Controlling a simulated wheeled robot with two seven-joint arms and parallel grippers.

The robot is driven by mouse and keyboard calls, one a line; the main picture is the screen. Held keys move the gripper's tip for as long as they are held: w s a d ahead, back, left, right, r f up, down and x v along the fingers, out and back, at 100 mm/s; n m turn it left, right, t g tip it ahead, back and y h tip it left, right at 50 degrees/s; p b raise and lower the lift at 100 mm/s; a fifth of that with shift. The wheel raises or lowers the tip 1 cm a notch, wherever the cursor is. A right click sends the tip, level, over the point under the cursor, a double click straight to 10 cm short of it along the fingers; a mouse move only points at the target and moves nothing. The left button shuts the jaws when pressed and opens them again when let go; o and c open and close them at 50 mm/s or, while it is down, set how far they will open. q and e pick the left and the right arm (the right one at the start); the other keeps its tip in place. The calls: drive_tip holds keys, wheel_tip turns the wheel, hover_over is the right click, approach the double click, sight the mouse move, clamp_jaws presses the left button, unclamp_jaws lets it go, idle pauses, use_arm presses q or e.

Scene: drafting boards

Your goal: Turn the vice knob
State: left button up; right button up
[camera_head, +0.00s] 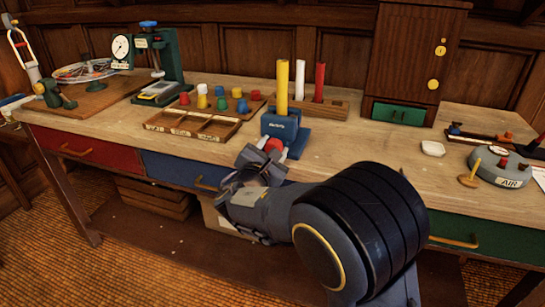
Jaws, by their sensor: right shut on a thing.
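The blue vice (282,124) stands on the workbench near its front edge, with a yellow rod upright at its top. Its red round knob (273,145) faces the front. My right gripper (271,151) is at the knob, its fingers shut around it, one on each side. The fingers and wrist hide part of the knob and the vice's lower front. My left gripper is not in view.
A wooden sorting tray (192,126) and several coloured pegs lie left of the vice. A wooden rack (325,105) with red and white rods stands behind it. A white dish (433,148) and a grey AIR device (499,168) are to the right. Bare benchtop (350,148) lies right of the vice.

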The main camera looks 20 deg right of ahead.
drive_tip(key=o, duration=1)
drive_tip(key=v, duration=0.7)
drive_tip(key=shift+s+a+p, duration=0.25)
drive_tip(key=shift+s+p, duration=0.1)
